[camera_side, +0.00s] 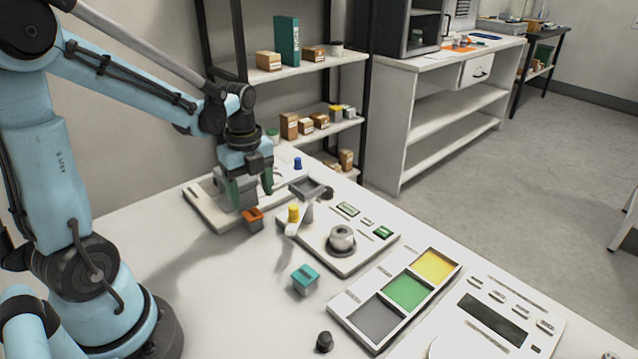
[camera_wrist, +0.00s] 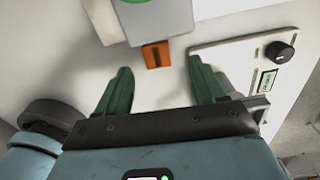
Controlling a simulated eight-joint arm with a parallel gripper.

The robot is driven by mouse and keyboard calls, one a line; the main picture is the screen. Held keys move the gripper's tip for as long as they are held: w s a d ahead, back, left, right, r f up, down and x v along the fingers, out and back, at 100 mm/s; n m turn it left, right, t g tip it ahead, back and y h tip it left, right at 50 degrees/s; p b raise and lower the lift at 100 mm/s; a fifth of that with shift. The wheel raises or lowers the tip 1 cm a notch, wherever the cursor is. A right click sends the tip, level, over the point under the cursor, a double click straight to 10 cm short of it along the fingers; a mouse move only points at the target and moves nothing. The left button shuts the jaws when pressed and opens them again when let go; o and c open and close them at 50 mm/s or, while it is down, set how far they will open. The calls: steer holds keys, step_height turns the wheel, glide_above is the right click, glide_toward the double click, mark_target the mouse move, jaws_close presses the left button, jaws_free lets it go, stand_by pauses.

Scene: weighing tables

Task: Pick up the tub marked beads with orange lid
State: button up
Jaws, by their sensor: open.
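The tub with the orange lid (camera_side: 253,215) stands on the white table in the side view, just in front of and below my gripper (camera_side: 252,187). Any marking on it is too small to read. In the wrist view the orange lid (camera_wrist: 157,55) shows just ahead of the gap between the fingertips, partly covered by a pale grey and green shape. My gripper (camera_wrist: 160,66) has its green fingers apart, pointing down, with nothing visible held between them. I cannot tell whether a finger touches the tub.
A teal-lidded tub (camera_side: 305,276) stands to the front right. A yellow-topped item (camera_side: 294,212) is close to the right of the orange-lidded tub, near a scale (camera_side: 348,262). A tray with coloured compartments (camera_side: 370,338) lies further right. The front left table is clear.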

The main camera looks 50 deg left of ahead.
mark_target(252, 213)
steer(key=shift+s+f, duration=0.2)
steer(key=shift+f, duration=2.2)
steer(key=c, duration=1.1)
steer(key=shift+c, duration=0.2)
steer(key=shift+r, duration=0.2)
